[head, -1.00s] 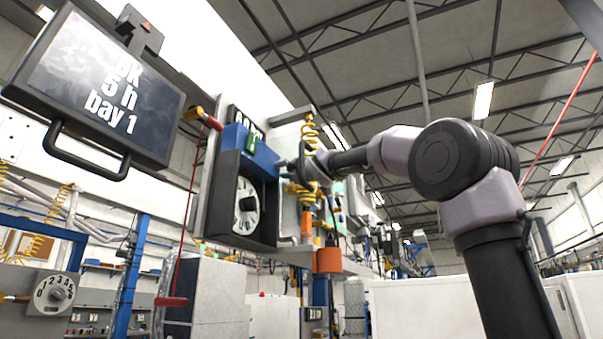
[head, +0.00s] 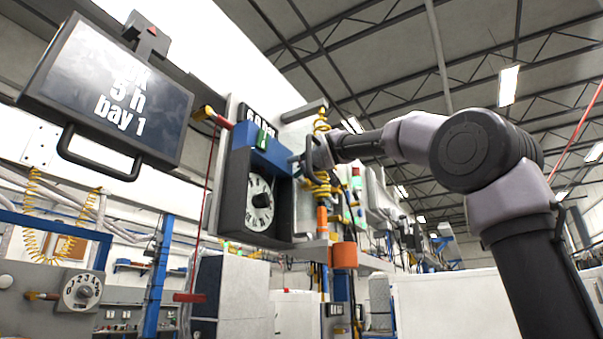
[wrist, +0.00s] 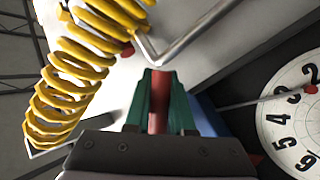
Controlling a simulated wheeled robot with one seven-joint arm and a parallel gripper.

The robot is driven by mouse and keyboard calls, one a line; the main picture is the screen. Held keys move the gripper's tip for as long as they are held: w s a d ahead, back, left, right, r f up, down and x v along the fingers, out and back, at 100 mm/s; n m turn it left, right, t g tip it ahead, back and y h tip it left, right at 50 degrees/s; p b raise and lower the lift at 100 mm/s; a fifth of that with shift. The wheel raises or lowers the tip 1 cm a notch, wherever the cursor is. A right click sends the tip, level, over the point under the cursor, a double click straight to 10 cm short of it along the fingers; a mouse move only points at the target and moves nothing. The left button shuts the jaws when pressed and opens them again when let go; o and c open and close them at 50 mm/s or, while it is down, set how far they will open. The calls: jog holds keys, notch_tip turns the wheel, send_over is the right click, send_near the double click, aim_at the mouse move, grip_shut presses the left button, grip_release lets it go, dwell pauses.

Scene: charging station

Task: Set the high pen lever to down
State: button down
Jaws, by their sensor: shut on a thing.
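The chart recorder (head: 240,200) is a dark box with a blue top and a white round numbered dial (head: 259,207). My gripper (head: 297,160) is at its right side, beside a yellow coil. In the wrist view my green fingers (wrist: 158,88) are shut on a red bar (wrist: 157,112), which seems to be a lever grip. I cannot tell for sure that it is the high pen lever, and its mount is hidden. The dial (wrist: 290,118) also shows at right in the wrist view, with a thin pen arm across it.
The yellow coil (wrist: 58,95) is close on the left of my fingers. A bent metal rod (wrist: 195,35) is just beyond the fingertips. A screen (head: 112,95) hangs at upper left. A red-tipped lever (head: 212,116) sticks out at the recorder's upper left.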

jog(key=shift+f, duration=0.1)
jog(key=c, duration=0.8)
grip_release()
jog(key=shift+o, duration=0.2)
